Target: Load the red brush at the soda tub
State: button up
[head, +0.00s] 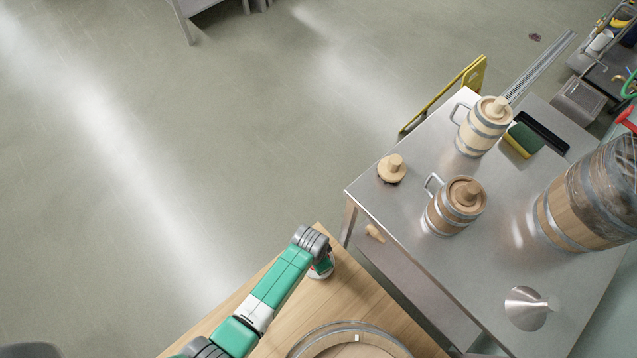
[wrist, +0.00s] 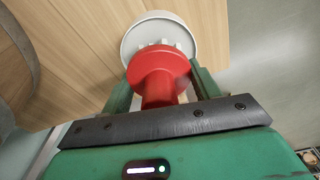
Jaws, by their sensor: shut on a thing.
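The red brush (wrist: 158,72) is a round red body with white bristles at its far end. My gripper (wrist: 162,88) is shut on it, one green finger on each side. A pale round tub (wrist: 132,40), likely the soda tub, lies right behind the bristles on the wooden bench. I cannot tell whether the bristles touch its contents. In the head view my gripper (head: 320,259) is low over the bench's far corner, mostly hiding the brush and the tub (head: 321,274).
The wooden bench (head: 375,300) carries a large round wooden vessel (head: 350,338) near the front. To the right, a steel table (head: 410,215) holds two small lidded barrels (head: 484,125) (head: 455,206), a wooden knobbed piece (head: 391,168), a sponge (head: 521,140), a funnel (head: 526,307) and a large wrapped barrel (head: 590,200).

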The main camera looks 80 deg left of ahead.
notch_tip(320, 180, up, 5)
jog(key=p, duration=0.4)
jog(key=shift+r+p, duration=0.15)
jog(key=shift+p, duration=0.15)
